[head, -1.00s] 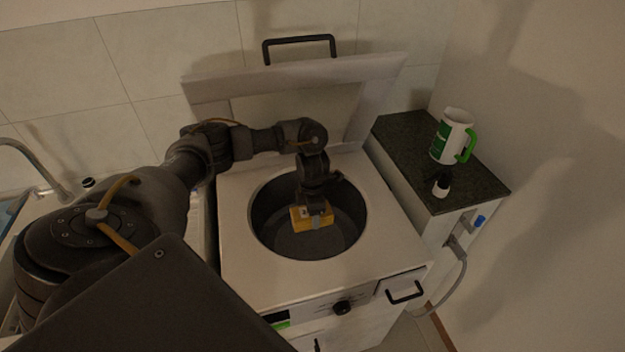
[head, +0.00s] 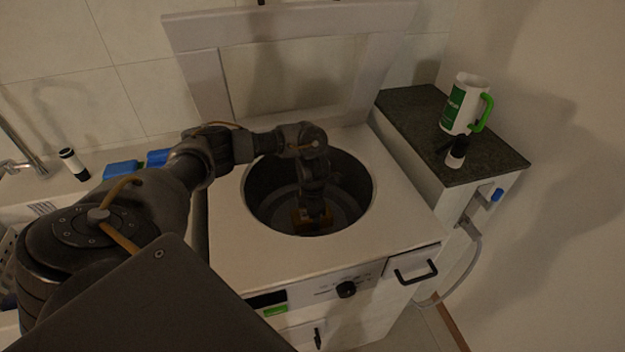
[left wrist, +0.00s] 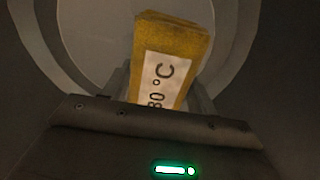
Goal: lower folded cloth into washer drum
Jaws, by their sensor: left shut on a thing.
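The folded cloth (head: 303,218) is yellow-orange, and most of it is hidden by my gripper in the head view. In the left wrist view the cloth (left wrist: 172,52) shows a white label reading "80 °C". My left gripper (head: 312,213) points down inside the round opening of the washer drum (head: 352,203) and is shut on the cloth. The cloth is below the rim, in the dark drum. I cannot tell whether it touches the drum floor. My right gripper is not in view.
The washer lid (head: 205,80) stands open behind the drum. A dark counter (head: 490,158) to the right holds a white and green jug (head: 463,104) and a small black and white bottle (head: 457,153). A sink area with blue items (head: 122,170) lies at the left.

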